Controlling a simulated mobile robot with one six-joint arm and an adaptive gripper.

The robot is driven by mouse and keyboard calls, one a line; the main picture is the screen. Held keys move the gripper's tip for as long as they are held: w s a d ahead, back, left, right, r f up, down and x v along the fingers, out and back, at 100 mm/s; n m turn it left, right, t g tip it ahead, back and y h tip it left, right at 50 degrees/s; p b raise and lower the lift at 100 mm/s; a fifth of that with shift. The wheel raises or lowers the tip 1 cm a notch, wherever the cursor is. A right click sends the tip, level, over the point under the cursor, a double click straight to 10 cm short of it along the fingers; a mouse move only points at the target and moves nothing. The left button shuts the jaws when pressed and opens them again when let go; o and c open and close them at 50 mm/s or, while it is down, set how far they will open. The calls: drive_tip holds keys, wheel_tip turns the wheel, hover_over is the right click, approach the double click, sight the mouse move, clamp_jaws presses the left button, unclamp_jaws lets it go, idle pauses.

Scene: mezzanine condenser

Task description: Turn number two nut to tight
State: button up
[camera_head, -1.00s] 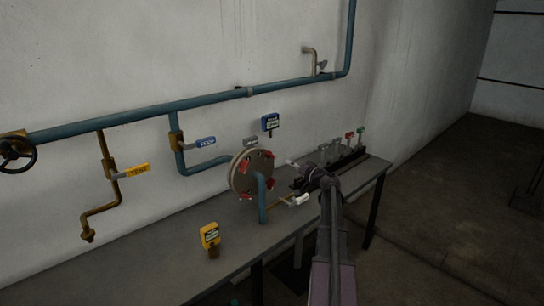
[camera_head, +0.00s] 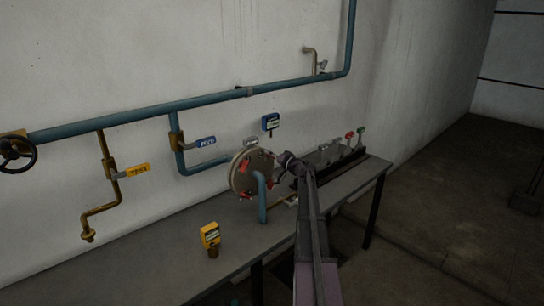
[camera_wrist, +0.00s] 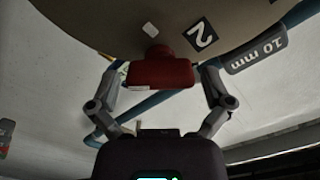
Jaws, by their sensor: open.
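The round flange cover (camera_head: 256,178) with several red nuts stands upright on the bench. In the wrist view its face (camera_wrist: 110,22) fills the top, and a black label "2" (camera_wrist: 201,33) sits beside a red nut (camera_wrist: 160,72). My gripper (camera_wrist: 160,78) is open, one finger on each side of this nut. Small gaps seem to show beside the nut; I cannot tell whether either finger touches it. In the head view my gripper (camera_head: 281,162) is at the cover's right edge, and my arm hides part of that side.
A grey "10 mm" tag (camera_wrist: 257,52) is close to the right finger. A blue pipe (camera_head: 262,200) runs down in front of the cover. A rack with tools (camera_head: 335,158) is behind my arm.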

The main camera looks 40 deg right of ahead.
idle(0.3)
drive_tip(key=c, duration=1)
drive_tip(key=shift+w+m, duration=0.1)
drive_tip(key=shift+m, duration=0.3)
drive_tip(key=m, duration=0.7)
drive_tip(key=shift+d+f, duration=0.1)
drive_tip(key=m, duration=0.4)
drive_tip(key=shift+m, duration=0.3)
drive_tip(key=shift+f+m+b, duration=0.15)
drive_tip(key=shift+m+b, duration=0.15)
drive_tip(key=shift+m, duration=1.5)
